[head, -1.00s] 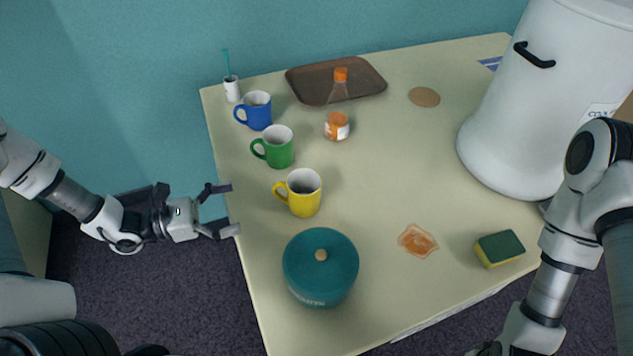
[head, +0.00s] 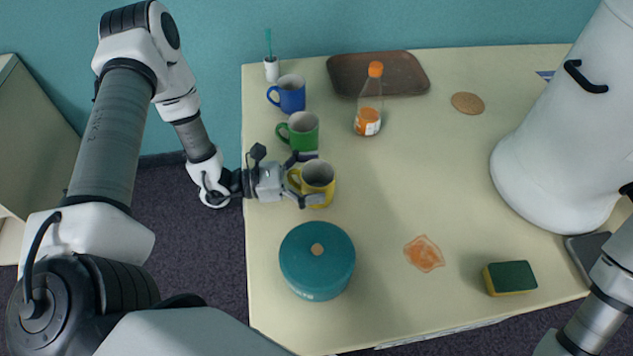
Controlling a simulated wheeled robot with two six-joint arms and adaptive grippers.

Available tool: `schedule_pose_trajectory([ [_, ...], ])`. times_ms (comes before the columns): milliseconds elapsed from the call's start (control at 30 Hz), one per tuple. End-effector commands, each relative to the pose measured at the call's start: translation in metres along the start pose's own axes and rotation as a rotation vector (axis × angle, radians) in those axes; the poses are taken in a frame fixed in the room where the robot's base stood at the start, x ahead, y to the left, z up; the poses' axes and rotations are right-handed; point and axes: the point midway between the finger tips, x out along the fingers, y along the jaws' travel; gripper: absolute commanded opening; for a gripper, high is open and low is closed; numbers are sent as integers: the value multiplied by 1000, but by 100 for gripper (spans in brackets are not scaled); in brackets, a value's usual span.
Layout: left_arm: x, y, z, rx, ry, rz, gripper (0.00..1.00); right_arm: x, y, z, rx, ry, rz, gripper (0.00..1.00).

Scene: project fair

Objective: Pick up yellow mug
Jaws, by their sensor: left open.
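The yellow mug (head: 321,176) stands upright on the table between the green mug and the teal pot, its handle on the left side. My left gripper (head: 312,178) is open and reaches in from the left, with one finger behind the mug by the green mug and the other in front of it. The handle lies between the fingers and is partly covered. Whether a finger touches the mug I cannot tell. My right arm shows at the lower right, but its gripper is out of view.
A green mug (head: 301,130) stands close behind, with a blue mug (head: 290,96) beyond. A teal lidded pot (head: 316,264) stands in front. A bottle (head: 369,100), tray (head: 345,73), orange spill (head: 424,253), sponge (head: 511,278) and white container (head: 552,140) stand or lie farther right. The table's middle is clear.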

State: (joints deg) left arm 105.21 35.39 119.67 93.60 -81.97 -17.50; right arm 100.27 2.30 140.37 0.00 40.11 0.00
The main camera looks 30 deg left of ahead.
Motion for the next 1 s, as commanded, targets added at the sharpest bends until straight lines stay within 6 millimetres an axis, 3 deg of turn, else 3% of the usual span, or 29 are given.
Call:
schedule_pose_trajectory([
  [167, 0, 0, 0, 0, -1, 1, 100, 0, 0, 0, 0, 0, 0, 40],
  [367, 0, 0, 0, 0, 0, 1, 33, 0, 0, 0, 0, 0, 0, 40],
  [400, 0, 0, 0, 0, 0, 1, 30, 0, 0, 0, 0, 0, 0, 40],
  [767, 0, 1, 3, 0, -2, 2, 30, 2, 0, 0, 0, 0, 0, 40],
  [1000, 0, 2, 31, 4, -7, 4, 30, 11, 0, 0, 0, 0, 0, 40],
])
